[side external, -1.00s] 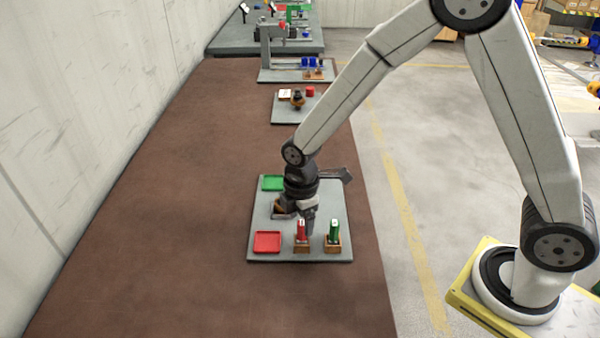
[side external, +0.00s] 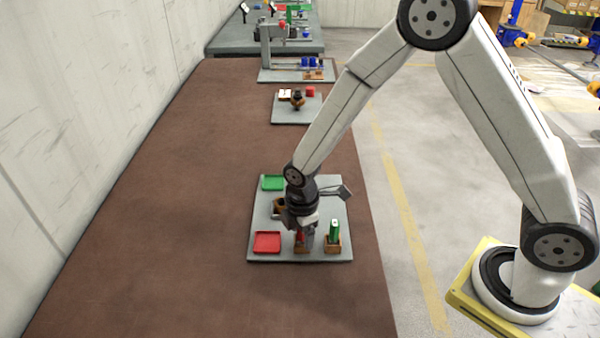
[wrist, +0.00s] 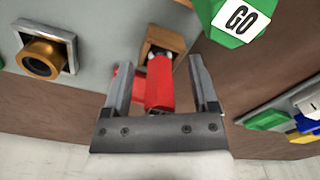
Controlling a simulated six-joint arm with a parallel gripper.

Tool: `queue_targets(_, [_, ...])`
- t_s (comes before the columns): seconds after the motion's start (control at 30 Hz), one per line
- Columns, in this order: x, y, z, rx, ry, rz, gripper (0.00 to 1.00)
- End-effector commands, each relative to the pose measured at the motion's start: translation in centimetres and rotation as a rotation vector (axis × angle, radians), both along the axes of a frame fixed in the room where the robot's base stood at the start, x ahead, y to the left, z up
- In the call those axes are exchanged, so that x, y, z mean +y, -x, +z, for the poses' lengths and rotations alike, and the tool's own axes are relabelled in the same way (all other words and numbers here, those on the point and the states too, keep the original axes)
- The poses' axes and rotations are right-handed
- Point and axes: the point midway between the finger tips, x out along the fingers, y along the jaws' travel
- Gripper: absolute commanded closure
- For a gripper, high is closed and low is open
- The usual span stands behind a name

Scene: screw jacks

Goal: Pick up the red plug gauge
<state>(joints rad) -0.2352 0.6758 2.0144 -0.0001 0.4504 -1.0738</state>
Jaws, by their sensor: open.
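The red plug gauge (wrist: 159,84) stands in a small wooden block (wrist: 162,44), which also shows in the side view (side external: 301,249). My gripper (wrist: 153,78) is open, with one finger on each side of the red gauge and a gap to each finger in the wrist view. In the side view my gripper (side external: 305,235) is low over the gauge and hides most of it.
The green plug gauge (side external: 334,231) stands in its own wooden block just right of the red one; its GO label shows in the wrist view (wrist: 239,18). A red tray (side external: 267,242) lies to the left and a green tray (side external: 272,183) behind.

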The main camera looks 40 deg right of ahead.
Motion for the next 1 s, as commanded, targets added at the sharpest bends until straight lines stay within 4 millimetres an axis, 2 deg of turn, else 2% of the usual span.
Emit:
queue_targets(0.07, [0.0,0.0,0.0,0.0,0.0,0.0,0.24])
queue_targets(0.17, [0.0,0.0,0.0,0.0,0.0,0.0,0.53])
queue_targets(0.3, [0.0,0.0,0.0,0.0,0.0,0.0,0.97])
queue_targets(0.33, [0.0,0.0,0.0,0.0,0.0,0.0,1.0])
queue_targets(0.77, [0.0,0.0,0.2,-0.001,0.0,0.0,1.0])
queue_targets(1.0, [0.0,-0.1,1.4,-0.002,0.0,0.0,1.0])
